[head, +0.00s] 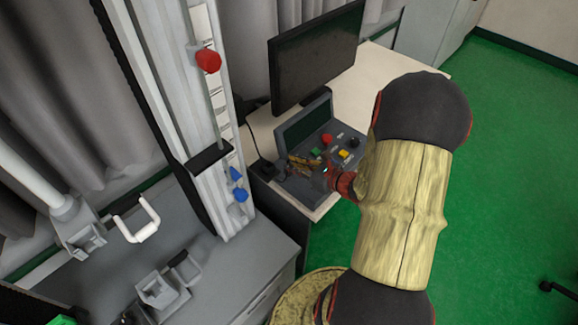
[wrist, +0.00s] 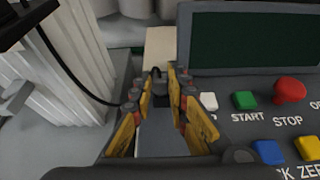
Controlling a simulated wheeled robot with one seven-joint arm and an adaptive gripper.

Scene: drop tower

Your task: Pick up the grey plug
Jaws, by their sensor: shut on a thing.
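My gripper (head: 296,162) is at the left part of the grey control box, near the table's left edge. In the wrist view, its yellow fingers (wrist: 160,88) are closed in around a small dark grey piece, which I take to be the grey plug (wrist: 158,85). A black cable runs to it from the upper left. The fingers hide much of the plug, and I cannot tell whether it still sits in anything. In the head view, the plug between the fingertips is too small to make out.
The control box has a dark screen (wrist: 250,40), a green button (wrist: 245,100), a red button (wrist: 290,90) and blue and yellow buttons. A small black block (head: 263,169) sits at the table's left edge. A monitor (head: 316,55) stands behind; the drop tower (head: 185,110) rises to the left.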

